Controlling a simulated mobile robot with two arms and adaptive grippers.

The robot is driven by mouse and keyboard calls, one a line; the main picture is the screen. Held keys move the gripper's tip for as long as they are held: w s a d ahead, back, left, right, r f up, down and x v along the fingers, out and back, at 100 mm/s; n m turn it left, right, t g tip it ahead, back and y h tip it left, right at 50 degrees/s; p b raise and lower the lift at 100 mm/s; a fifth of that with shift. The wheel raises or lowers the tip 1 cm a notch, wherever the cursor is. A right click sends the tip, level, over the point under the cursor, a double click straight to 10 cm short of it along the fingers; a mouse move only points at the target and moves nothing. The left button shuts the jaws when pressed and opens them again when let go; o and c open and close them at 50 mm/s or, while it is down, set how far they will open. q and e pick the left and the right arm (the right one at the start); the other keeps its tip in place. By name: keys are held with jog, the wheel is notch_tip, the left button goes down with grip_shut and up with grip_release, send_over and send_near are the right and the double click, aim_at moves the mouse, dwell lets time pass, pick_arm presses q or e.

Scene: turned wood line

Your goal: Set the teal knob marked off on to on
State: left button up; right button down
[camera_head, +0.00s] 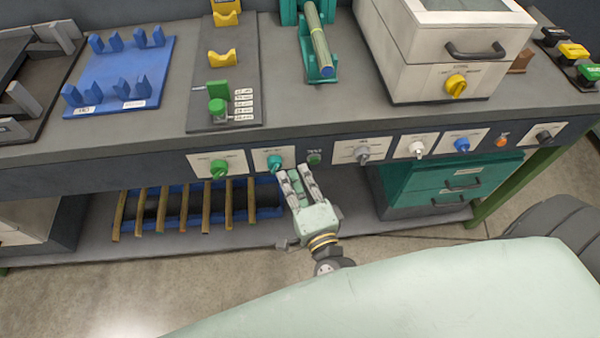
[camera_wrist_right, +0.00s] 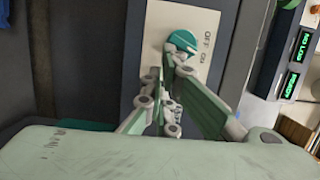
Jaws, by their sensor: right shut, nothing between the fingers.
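The teal knob (camera_head: 274,162) sits on a white plate on the front panel of the bench. In the right wrist view the knob (camera_wrist_right: 181,44) shows beside the words OFF and ON, with a pale line across it. I cannot tell for certain which word the line points to. My right gripper (camera_head: 292,171) is just below and to the right of the knob in the head view. It is shut and empty. In the wrist view its fingertips overlap the knob's lower edge, and I cannot tell whether they touch it. My left gripper is not in view.
A green knob (camera_head: 219,168) sits left of the teal one, and a dark green button (camera_head: 314,158) and grey knob (camera_head: 362,153) sit right of it. A blue rack with wooden rods (camera_head: 206,207) lies on the shelf below. Teal drawers (camera_head: 450,182) stand at the right.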

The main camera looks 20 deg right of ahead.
jog(key=shift+a+f, duration=0.1)
jog(key=shift+f, duration=0.2)
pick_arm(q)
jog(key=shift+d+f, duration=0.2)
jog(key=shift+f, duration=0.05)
pick_arm(e)
jog(key=shift+w+a+f, duration=0.1)
jog(key=shift+a+f, duration=0.15)
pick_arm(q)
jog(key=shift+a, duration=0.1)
pick_arm(e)
jog(key=shift+a+f, duration=0.1)
jog(key=shift+a, duration=0.1)
jog(key=shift+d, duration=0.1)
jog(key=shift+s, duration=0.25)
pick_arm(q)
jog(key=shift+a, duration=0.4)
pick_arm(e)
jog(key=s, duration=0.7)
jog(key=shift+s, duration=0.25)
